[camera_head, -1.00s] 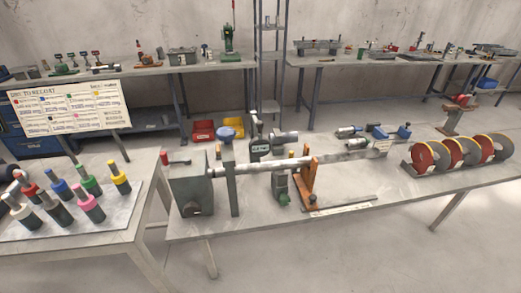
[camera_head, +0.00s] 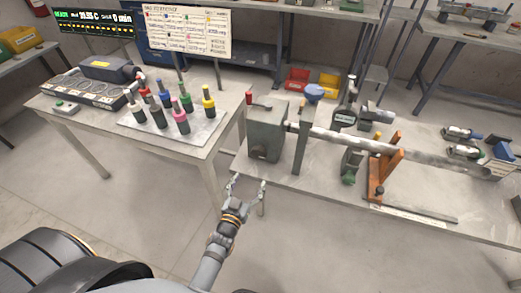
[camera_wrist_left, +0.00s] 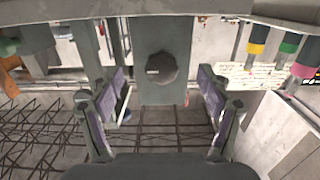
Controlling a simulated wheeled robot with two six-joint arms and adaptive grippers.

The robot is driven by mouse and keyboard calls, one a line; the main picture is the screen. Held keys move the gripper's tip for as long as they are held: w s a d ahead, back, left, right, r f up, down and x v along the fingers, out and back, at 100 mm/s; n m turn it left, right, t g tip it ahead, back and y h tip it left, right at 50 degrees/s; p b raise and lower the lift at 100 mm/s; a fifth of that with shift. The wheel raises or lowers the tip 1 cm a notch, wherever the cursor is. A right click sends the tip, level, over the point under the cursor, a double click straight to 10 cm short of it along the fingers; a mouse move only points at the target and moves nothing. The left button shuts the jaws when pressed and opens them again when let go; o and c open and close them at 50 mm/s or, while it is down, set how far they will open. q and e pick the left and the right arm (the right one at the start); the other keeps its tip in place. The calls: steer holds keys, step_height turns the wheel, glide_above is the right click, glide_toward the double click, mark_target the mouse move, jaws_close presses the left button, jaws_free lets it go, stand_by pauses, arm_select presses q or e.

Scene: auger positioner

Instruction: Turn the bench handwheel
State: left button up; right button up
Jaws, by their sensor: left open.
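A grey gearbox-like block (camera_head: 268,126) stands at the left end of the bench. A small dark round wheel (camera_head: 257,151) is on its front face; in the left wrist view this wheel (camera_wrist_left: 162,68) shows with a pale mark on it. A crank with a red grip (camera_head: 250,97) is on top of the block. My left gripper (camera_head: 248,184) is open and empty, in front of the block and below the wheel in the head view. In the left wrist view, its two fingers (camera_wrist_left: 163,100) stand apart on either side of the wheel's line, not touching it. My right gripper is out of view.
A long shaft (camera_head: 390,148) runs right from the block, past an orange stand (camera_head: 383,172). The left table (camera_head: 190,148) carries a plate with several colour-topped holders (camera_head: 182,117). A gap separates that table from the bench. The floor in front is clear.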

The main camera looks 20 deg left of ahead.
mark_target(257, 156)
arm_select(q)
steer(key=shift+t, duration=0.4)
steer(key=w+r, duration=0.1)
steer(key=w, duration=0.2)
steer(key=w+r, duration=0.1)
steer(key=w, duration=0.2)
steer(key=w+r, duration=0.1)
steer(key=w, duration=0.2)
steer(key=shift+w+r+b, duration=0.15)
steer(key=shift+w+b, duration=0.15)
steer(key=shift+b, duration=0.05)
steer(key=shift+w, duration=0.65)
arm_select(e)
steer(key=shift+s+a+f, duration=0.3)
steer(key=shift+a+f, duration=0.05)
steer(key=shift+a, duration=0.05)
arm_select(q)
steer(key=shift+d, duration=0.1)
steer(key=c, duration=1.2)
